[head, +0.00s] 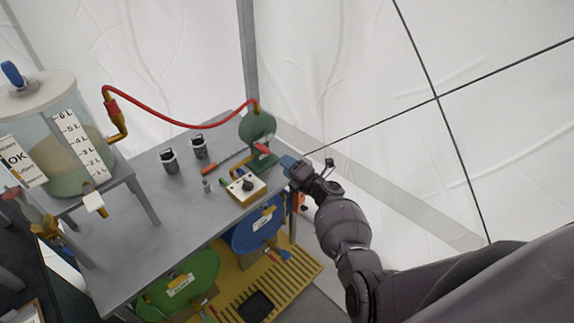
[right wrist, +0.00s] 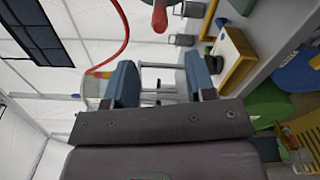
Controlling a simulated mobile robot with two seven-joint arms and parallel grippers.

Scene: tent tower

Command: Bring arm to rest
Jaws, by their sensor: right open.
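My right arm (head: 345,235) reaches in from the lower right of the head view. Its gripper (head: 289,162) is just off the right end of the grey table, beside a green device with a red lever (head: 258,128). In the right wrist view the two blue fingers of the right gripper (right wrist: 161,82) stand apart with no object held between them. A yellow-edged white box with a black knob (head: 246,187) lies on the table left of the gripper; it also shows in the right wrist view (right wrist: 235,55). My left gripper is not in view.
The grey table (head: 135,235) carries two dark canisters. A red hose (head: 180,124) runs from the green device to a clear tank (head: 55,135) at left. Blue (head: 250,235) and green drums stand below. White tent walls lie right of the arm, with open room between.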

